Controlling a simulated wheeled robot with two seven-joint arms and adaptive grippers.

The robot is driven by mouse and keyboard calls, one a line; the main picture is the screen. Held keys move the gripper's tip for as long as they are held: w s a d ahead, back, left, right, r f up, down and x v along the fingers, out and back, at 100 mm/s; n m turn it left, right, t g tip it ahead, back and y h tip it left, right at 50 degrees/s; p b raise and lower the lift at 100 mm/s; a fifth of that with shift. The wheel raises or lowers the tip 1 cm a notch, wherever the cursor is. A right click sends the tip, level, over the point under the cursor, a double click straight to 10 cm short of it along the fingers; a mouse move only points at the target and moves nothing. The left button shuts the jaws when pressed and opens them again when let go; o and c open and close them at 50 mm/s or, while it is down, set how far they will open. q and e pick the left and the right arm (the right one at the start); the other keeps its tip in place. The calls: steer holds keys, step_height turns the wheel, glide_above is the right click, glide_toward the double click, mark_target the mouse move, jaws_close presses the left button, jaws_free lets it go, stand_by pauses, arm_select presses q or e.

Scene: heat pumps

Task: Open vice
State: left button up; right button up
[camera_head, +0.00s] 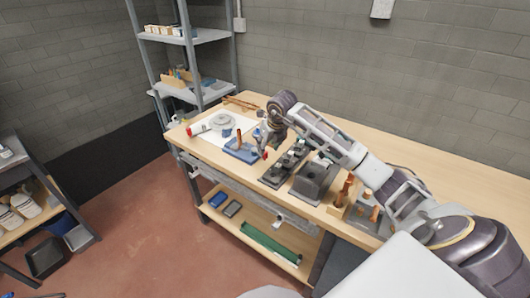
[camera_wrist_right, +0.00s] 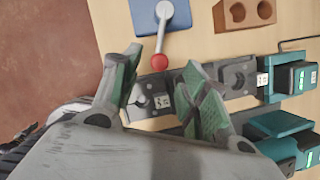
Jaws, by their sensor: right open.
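My right gripper (camera_head: 265,141) is over the workbench, pointing down beside a blue-based device (camera_head: 240,151). In the right wrist view its two green-padded fingers (camera_wrist_right: 163,62) are apart, with nothing held. A lever with a red ball knob (camera_wrist_right: 159,61) runs from the blue base (camera_wrist_right: 145,17), and the knob appears between the fingertips; I cannot tell whether they touch it. A grey metal vice-like block (camera_wrist_right: 238,79) lies below the fingers, partly hidden by them. Which of these is the vice is not certain. My left gripper is out of view.
More dark fixtures (camera_head: 315,180) and copper-coloured parts (camera_head: 343,190) stand along the bench under my right arm. A brown block with two holes (camera_wrist_right: 244,13) and teal devices (camera_wrist_right: 294,79) are nearby. A shelf rack (camera_head: 196,98) stands behind the bench's far end.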

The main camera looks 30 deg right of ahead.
steer(key=shift+x, duration=2.85)
steer(key=shift+c, duration=0.4)
jaws_close()
